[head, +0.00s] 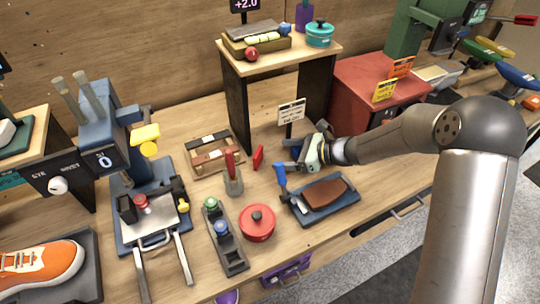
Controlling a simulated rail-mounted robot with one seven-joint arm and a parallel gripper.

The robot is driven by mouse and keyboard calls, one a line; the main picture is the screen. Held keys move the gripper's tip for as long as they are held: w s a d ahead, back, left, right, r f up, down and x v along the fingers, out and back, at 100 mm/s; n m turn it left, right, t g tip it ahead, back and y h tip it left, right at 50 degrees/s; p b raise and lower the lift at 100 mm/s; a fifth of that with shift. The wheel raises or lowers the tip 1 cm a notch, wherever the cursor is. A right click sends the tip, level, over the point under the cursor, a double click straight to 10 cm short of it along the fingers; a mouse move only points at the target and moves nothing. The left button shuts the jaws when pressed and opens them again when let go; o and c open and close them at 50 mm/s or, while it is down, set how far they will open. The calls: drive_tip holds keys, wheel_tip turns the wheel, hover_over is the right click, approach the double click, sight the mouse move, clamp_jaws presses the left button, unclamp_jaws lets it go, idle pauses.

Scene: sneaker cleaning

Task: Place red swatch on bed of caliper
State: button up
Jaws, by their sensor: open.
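A small red piece (258,157), which looks like the red swatch, stands tilted on the bench near the middle. My gripper (291,154) is open and empty, to the right of the red piece and apart from it, with its fingers pointing left. No caliper is clearly labelled. A low blue-framed device (346,207) with a blue upright and a brown pad sits just in front of my gripper. A larger blue machine (105,125) with a "0" display and a pale flat plate stands at the left. I cannot tell which is the caliper.
A red-handled tool in a grey holder (234,185) stands left of the red piece, near a brown case (214,158). A red lidded pot (257,223) and a dark rack (229,249) are in front. A raised shelf (284,58) and a small sign (291,112) stand behind.

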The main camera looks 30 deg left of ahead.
drive_tip(key=shift+v, duration=1.4)
drive_tip(key=s+d+r+n+h, duration=0.3)
drive_tip(key=d+n, duration=0.1)
drive_tip(key=d, duration=0.4)
drive_tip(key=s+d+r+n+h, duration=0.2)
drive_tip(key=s+d+r+n, duration=0.1)
drive_tip(key=d, duration=0.5)
drive_tip(key=shift+s+d+n+t+h, duration=0.3)
drive_tip(key=shift+s+d+n+h, duration=0.15)
drive_tip(key=shift+s, duration=0.4)
drive_tip(key=shift+o, duration=0.4)
drive_tip(key=s+d+r+n+t+h, duration=0.1)
drive_tip(key=s+d+n+h, duration=0.1)
drive_tip(key=s+d, duration=0.2)
drive_tip(key=s+d+r+n+t+h, duration=0.1)
drive_tip(key=s+d+n+h, duration=0.1)
drive_tip(key=d, duration=0.8)
drive_tip(key=s+d+r+n+t+h, duration=0.1)
drive_tip(key=s+d+n+h, duration=0.2)
drive_tip(key=s+d, duration=0.3)
drive_tip(key=shift+s+d+n, duration=0.35)
drive_tip(key=shift+s+d, duration=0.05)
drive_tip(key=shift+d, duration=0.5)
